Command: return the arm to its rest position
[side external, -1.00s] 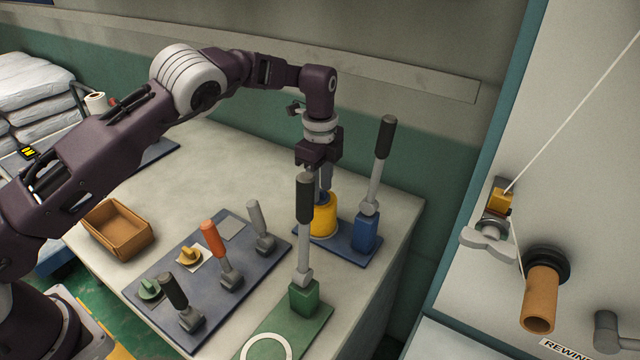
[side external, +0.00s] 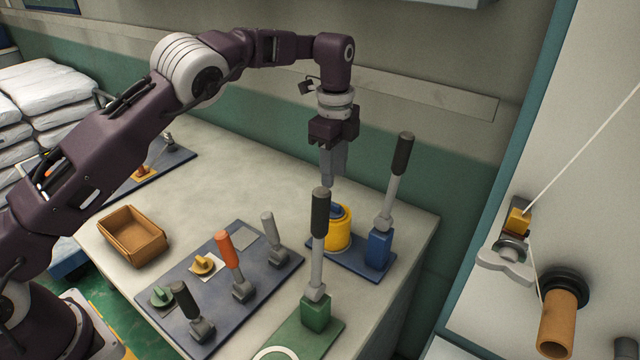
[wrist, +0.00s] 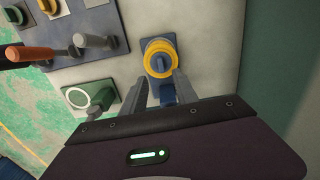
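My gripper (side external: 331,182) points down above the yellow round housing (side external: 338,236), which has a blue knob on top. The fingers are clear of it. In the wrist view my gripper (wrist: 161,75) has its two fingers apart with nothing held between them. The yellow housing (wrist: 152,48) and its blue knob (wrist: 159,64) show just past the fingertips. My arm reaches out over the table from the left, bent down at the wrist.
A blue-based lever (side external: 379,247) stands right of the housing, and a green-based lever (side external: 316,310) stands in front, both tall and upright. A panel (side external: 207,311) carries shorter levers and knobs. A brown tray (side external: 133,237) sits left. The wall is behind; machine fittings (side external: 558,315) are at right.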

